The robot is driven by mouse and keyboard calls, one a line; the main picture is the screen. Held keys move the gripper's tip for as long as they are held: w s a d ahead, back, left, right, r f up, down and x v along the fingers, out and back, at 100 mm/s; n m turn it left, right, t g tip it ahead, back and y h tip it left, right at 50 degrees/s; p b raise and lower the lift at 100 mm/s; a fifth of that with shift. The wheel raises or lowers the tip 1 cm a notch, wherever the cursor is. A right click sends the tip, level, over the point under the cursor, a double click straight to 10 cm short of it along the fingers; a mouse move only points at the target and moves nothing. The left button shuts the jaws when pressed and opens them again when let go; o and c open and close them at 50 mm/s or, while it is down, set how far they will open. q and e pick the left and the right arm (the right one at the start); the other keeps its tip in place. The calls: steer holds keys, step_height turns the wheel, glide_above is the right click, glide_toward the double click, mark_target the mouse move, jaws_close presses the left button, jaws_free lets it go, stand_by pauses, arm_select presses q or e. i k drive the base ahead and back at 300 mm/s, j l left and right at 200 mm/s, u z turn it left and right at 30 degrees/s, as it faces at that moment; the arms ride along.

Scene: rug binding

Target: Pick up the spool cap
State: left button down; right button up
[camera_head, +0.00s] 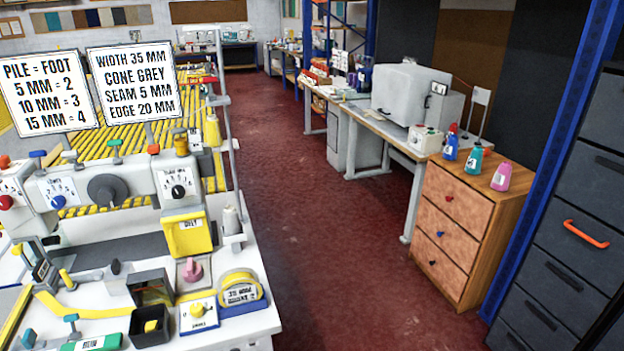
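I cannot pick out the spool cap with certainty. A white cone (231,221) stands at the right side of the binding machine (105,187). A yellow cone-shaped item (212,131) stands higher up behind it. A small yellow and dark cylinder (181,142) sits on top of the machine. A black open box (150,327) at the table's front holds a small yellow piece (151,326). Neither of my grippers shows in this view.
The white machine table (240,325) also carries a yellow tape roll (240,290), a pink knob (192,270) and a dial box (198,313). A wooden drawer cabinet (455,235) with several bottles stands right. The red floor (315,220) between is clear.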

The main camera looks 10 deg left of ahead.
mark_target(192, 272)
steer(key=u, duration=1.25)
